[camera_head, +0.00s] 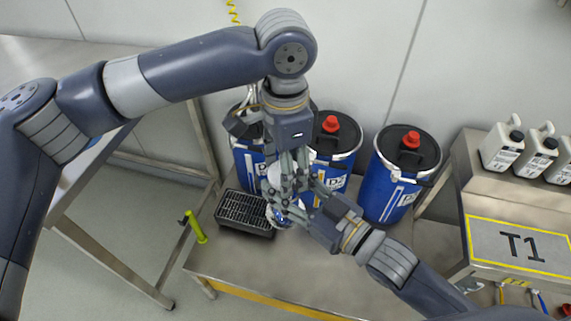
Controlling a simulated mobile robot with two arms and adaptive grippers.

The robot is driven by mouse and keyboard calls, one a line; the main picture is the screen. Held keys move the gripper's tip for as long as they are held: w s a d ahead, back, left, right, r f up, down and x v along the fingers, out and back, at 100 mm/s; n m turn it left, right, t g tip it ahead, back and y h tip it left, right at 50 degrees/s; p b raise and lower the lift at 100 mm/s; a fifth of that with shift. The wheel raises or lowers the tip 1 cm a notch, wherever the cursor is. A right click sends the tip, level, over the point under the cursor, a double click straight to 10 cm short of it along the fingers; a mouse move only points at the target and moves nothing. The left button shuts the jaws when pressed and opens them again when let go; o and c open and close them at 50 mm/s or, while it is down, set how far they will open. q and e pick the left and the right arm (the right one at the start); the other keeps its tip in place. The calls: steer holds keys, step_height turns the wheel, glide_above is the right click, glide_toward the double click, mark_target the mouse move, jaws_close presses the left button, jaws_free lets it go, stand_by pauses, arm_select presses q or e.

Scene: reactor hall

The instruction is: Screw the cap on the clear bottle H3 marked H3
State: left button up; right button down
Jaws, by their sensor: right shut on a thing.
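The clear bottle H3 (281,218) shows only in part, as a pale, bluish shape low between my grippers; its marking is not readable. My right gripper (290,205) comes in from the lower right and is shut on it, just right of the black grated tray. My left gripper (284,186) points straight down above it, its fingers close to or over the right gripper's fingers. Whether the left fingers are open or shut is not clear. The cap cannot be made out; the fingers cover that spot.
A black grated tray (244,213) sits on the steel table (262,264). Blue drums (392,190) with red caps stand behind. A green-yellow handle (196,228) is at the table's left edge.

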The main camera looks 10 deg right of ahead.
arm_select(q)
steer(key=shift+a, duration=0.1)
steer(key=o, duration=1.2)
steer(key=shift+r, duration=2.25)
steer(key=o, duration=0.5)
